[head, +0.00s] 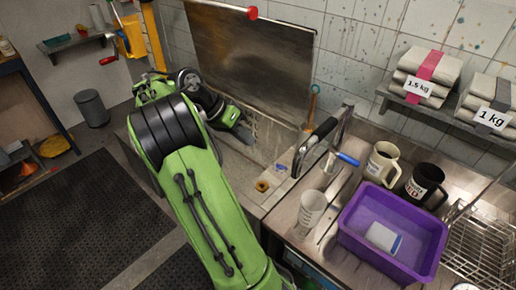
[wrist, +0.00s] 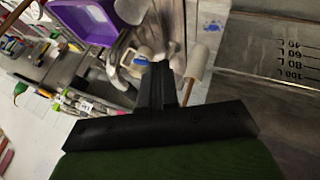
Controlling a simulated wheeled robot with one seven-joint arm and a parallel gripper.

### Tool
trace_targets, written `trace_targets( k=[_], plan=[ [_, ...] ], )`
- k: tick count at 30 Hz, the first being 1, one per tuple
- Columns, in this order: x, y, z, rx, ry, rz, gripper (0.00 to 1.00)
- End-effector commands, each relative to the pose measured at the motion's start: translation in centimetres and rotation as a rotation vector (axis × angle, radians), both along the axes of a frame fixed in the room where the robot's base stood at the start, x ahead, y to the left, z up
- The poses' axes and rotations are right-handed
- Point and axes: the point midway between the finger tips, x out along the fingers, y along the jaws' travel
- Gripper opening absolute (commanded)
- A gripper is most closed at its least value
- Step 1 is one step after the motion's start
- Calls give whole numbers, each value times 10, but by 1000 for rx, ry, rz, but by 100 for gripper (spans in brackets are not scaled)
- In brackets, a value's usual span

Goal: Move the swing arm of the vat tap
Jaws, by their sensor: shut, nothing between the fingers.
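The vat tap (head: 340,130) stands at the right rim of the open vat, with a bent metal pipe and a blue-ended piece beside it. A black-gripped arm (head: 320,132) reaches from it toward the front left. My gripper (head: 243,134) is over the vat, left of the tap and apart from it, partly hidden by my own arm. In the wrist view my gripper (wrist: 158,70) shows its dark fingers together and empty. Metal tubing (wrist: 114,62) and a blue piece (wrist: 142,62) appear beyond the fingertips; which tap part each is, I cannot tell.
The vat's lid (head: 250,55) stands raised behind. A purple tub (head: 385,225), a clear measuring cup (head: 312,208), a cream mug (head: 382,162) and a black mug (head: 424,184) crowd the counter right of the tap. Vat volume marks (wrist: 292,60) show in the wrist view.

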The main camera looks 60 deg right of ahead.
Motion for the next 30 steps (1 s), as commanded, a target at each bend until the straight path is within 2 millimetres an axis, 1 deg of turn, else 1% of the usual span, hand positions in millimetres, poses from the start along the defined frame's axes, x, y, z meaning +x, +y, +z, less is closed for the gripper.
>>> trace_targets(
  k=[2,4,9,16,18,22,25,30],
  plan=[
    [-4,-3,-6,-1,0,-4,0],
    [-9,-7,-17,1,-1,-4,0],
    [-27,-21,-48,2,0,-3,0],
    [-50,-39,-86,1,-1,-2,0],
    [-65,-39,-81,0,-3,-1,0],
    [-81,-39,-80,1,-3,1,0],
    [-86,-39,-79,0,-2,2,0],
    [-87,-39,-79,0,-2,3,0]
  ],
)
